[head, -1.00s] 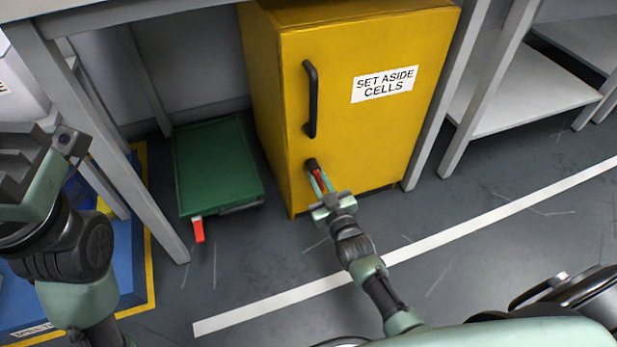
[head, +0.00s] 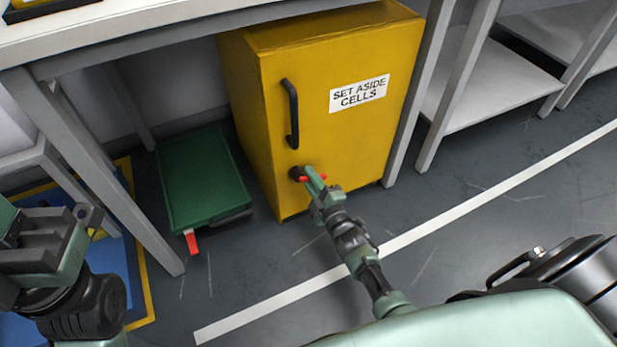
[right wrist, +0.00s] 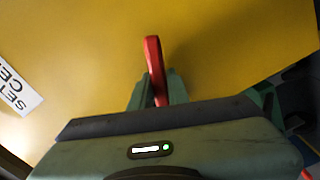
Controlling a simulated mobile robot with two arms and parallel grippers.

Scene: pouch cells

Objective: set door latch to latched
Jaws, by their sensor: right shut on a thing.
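The yellow cabinet (head: 330,140) has a closed-looking door with a black bar handle (head: 290,113). Below the handle is the door latch, a red lever (head: 303,179) on a dark round base (head: 295,173). My right gripper (head: 312,180) is at the latch, shut on the red lever, which lies roughly sideways across the fingers in the head view. In the right wrist view the red lever (right wrist: 154,65) stands up from between the fingers, against the yellow door. The fingers hide part of the lever. My left gripper (head: 45,235) is at the far left, away from the cabinet; its jaw opening is unclear.
A label (head: 358,93) reads "SET ASIDE CELLS". The floor in front (head: 250,270) is clear, with a white line.

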